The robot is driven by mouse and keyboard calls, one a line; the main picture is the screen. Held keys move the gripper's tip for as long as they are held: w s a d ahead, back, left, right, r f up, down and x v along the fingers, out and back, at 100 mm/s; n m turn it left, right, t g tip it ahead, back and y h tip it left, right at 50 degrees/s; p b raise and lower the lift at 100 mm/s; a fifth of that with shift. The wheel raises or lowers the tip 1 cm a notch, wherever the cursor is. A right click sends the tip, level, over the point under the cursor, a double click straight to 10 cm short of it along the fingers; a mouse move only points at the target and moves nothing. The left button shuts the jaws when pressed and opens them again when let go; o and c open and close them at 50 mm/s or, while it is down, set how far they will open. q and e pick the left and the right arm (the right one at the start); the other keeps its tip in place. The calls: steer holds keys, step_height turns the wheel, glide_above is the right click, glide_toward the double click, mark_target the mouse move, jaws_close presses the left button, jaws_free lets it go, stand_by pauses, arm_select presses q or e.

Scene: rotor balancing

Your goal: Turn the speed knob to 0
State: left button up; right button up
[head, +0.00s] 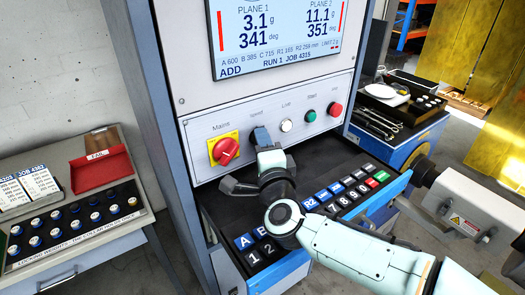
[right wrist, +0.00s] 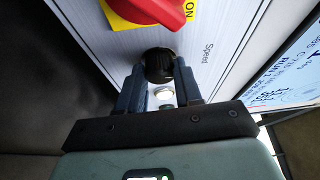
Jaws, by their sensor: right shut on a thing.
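The black ribbed speed knob (right wrist: 159,64) shows in the right wrist view on the white panel, beside the word "Speed". My right gripper (right wrist: 160,76) has a dark blue finger on each side of it and is shut on it. In the head view my right gripper (head: 262,138) reaches up to the panel under the "Speed" label, and its fingers hide the knob there. No pointer or scale marks can be made out, so I cannot tell the knob's setting. My left gripper is not in view.
The red mains switch (head: 226,151) on its yellow plate is close left of the knob. A white lamp (head: 286,126), a green button (head: 310,116) and a red button (head: 336,110) are to the right. The keyboard drawer (head: 285,262) juts out below, under my right arm.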

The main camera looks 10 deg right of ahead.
steer(key=shift+f+n+b, duration=0.1)
steer(key=shift+n+b, duration=0.4)
steer(key=shift+n, duration=0.2)
steer(key=shift+t, duration=0.3)
steer(key=o, duration=1)
steer(key=shift+o, duration=0.2)
steer(key=shift+s, duration=0.1)
steer(key=s, duration=0.8)
steer(key=s+f+b, duration=0.1)
steer(key=s, duration=0.3)
steer(key=shift+s+a, duration=0.2)
steer(key=shift+s, duration=0.45)
